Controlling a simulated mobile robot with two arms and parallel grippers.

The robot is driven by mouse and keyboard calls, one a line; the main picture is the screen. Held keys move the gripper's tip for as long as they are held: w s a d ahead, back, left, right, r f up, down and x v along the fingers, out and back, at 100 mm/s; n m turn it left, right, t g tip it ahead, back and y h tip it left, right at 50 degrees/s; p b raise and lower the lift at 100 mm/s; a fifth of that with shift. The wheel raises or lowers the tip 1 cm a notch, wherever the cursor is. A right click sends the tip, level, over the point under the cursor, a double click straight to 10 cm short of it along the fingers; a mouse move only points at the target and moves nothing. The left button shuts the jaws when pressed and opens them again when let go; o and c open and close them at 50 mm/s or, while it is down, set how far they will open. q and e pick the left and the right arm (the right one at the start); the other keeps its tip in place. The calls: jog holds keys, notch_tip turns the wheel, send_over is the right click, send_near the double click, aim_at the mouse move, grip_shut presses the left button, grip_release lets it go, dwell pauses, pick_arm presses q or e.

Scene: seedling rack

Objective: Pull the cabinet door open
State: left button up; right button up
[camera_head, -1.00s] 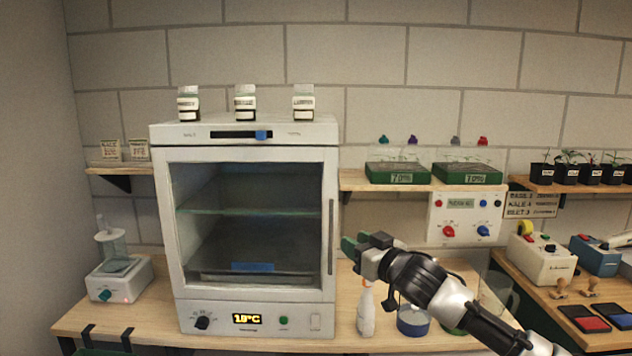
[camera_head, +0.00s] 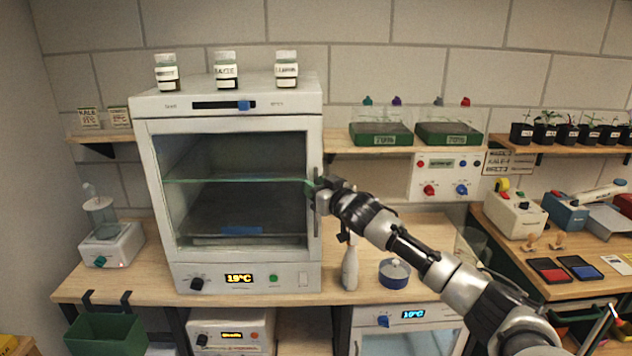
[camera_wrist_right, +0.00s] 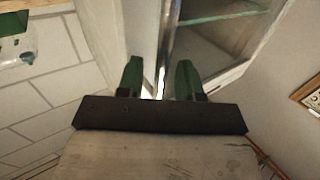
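The white cabinet (camera_head: 222,123) stands on the wooden bench. Its glass-fronted door (camera_head: 222,254) looks shut against the body. A vertical bar handle (camera_head: 317,226) runs along the door's right edge, partly hidden by my right gripper (camera_head: 313,189). In the right wrist view the gripper's two green fingertips (camera_wrist_right: 159,80) are apart, one on each side of the handle (camera_wrist_right: 166,45). A gap shows on the left of the bar; I cannot tell whether the right finger touches it. My left gripper is not in view.
Three labelled jars (camera_head: 226,70) stand on the cabinet top. A white bottle (camera_head: 350,268) and a blue round container (camera_head: 394,273) stand on the bench right of the cabinet, below my right arm. A shelf with green trays (camera_head: 381,134) is at right.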

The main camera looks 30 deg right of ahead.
jog(key=shift+w, duration=0.15)
jog(key=shift+c, duration=0.3)
grip_shut()
jog(key=shift+a+f, duration=0.1)
